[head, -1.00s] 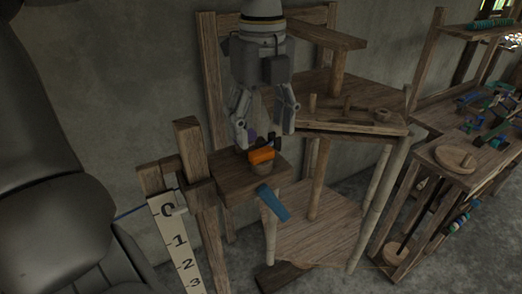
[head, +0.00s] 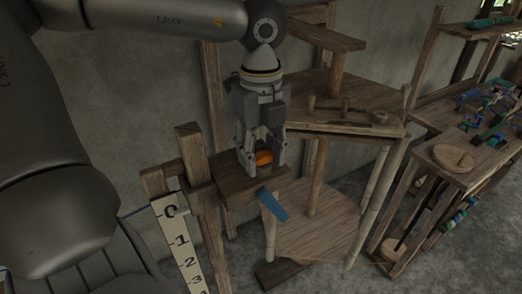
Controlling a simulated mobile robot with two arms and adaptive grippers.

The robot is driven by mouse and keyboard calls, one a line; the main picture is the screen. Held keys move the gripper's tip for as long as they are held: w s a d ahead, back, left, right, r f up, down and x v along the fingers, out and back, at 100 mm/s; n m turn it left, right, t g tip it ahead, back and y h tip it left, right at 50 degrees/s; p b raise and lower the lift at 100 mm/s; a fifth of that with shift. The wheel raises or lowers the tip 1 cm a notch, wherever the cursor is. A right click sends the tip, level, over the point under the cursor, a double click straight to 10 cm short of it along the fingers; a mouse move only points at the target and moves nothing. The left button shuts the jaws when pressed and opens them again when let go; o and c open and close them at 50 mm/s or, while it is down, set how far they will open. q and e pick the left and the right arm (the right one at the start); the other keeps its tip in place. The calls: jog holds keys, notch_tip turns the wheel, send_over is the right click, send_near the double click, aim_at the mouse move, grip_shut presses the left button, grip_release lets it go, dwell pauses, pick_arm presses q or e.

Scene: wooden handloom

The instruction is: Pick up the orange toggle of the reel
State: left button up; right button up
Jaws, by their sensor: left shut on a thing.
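The orange toggle (head: 264,158) sits above the small dark wooden platform (head: 229,186) of the loom, in the middle of the head view. My left gripper (head: 264,168) points down over it, with its fingers closed in from both sides, shut on the toggle. The fingers hide parts of the toggle and most of the reel below it. A blue flat piece (head: 272,204) hangs down at the platform's front edge. My right gripper is not in view.
A wooden post (head: 193,150) and a numbered scale (head: 181,240) stand left of the platform. A wooden shelf with small parts (head: 330,124) lies behind right. A side table holds a round wooden disc (head: 454,157) and several coloured pieces.

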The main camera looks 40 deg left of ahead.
aim_at(262, 154)
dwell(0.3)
pick_arm(q)
jog(key=shift+r, duration=0.5)
notch_tip(262, 154, up, 2)
jog(key=shift+r+b, duration=0.15)
jog(key=shift+b, duration=0.25)
jog(key=w+d+r+b, duration=0.2)
jog(key=w+d+r, duration=0.1)
jog(key=d+r, duration=0.6)
jog(key=shift+w+d+r+b, duration=0.15)
jog(key=shift+d+r+b, duration=0.2)
jog(key=shift+d, duration=1.95)
